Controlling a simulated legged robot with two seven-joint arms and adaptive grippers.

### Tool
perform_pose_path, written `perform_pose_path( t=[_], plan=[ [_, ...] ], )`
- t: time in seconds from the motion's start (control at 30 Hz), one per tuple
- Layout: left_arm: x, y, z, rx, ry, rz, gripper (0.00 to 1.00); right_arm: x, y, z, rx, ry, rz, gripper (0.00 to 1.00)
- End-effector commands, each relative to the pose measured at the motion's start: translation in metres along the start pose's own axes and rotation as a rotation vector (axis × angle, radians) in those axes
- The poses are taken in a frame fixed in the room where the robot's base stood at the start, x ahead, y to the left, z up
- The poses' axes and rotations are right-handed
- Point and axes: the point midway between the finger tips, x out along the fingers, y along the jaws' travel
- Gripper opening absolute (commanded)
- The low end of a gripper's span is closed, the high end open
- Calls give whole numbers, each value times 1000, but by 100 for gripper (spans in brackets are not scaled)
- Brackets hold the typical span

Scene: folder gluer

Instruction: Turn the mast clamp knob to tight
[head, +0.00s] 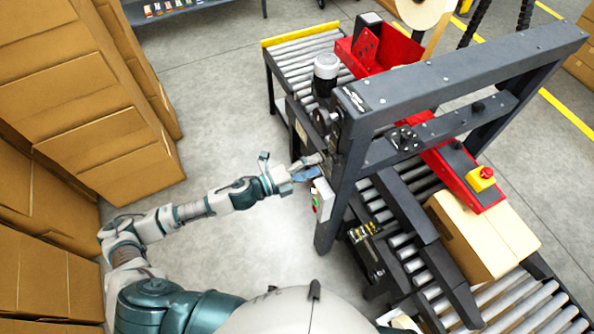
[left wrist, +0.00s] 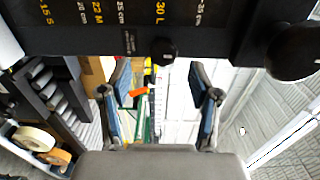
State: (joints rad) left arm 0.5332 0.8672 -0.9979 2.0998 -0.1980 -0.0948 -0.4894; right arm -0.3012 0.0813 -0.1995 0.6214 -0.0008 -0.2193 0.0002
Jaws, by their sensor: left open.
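My left gripper (head: 309,168) reaches in from the left beside the grey upright of the machine frame (head: 340,185). It also shows in the left wrist view (left wrist: 164,85), with its two blue-padded fingers spread apart and nothing between them. In that view a small black knob (left wrist: 163,50) sits at the lower edge of a dark scale plate (left wrist: 100,20), ahead of and between the fingers, apart from them. A larger round black knob (left wrist: 298,52) is at the right edge. I cannot tell which is the mast clamp knob or how tight it is. My right gripper is out of view.
A control box with green and red buttons (head: 322,200) hangs on the upright just below my left gripper. A carton (head: 480,235) lies on the roller conveyor. Stacked cartons (head: 85,90) stand at the left. The floor between them and the machine is clear.

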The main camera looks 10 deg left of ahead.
Motion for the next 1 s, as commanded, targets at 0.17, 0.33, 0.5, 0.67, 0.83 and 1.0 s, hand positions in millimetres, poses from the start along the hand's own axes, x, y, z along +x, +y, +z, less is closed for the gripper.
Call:
perform_pose_path(
  t=[0.17,0.33,0.5,0.67,0.83,1.0],
  plan=[
    [-41,2,-1,0,1,6,63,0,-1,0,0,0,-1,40],
    [-60,2,1,-2,0,3,63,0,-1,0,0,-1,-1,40],
    [-66,2,0,0,2,2,63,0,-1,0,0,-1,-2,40],
    [-66,2,0,0,2,2,63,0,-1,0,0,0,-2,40],
    [-66,2,0,0,2,2,63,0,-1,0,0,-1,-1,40],
    [-66,2,1,-1,1,2,63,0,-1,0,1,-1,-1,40]
  ],
)
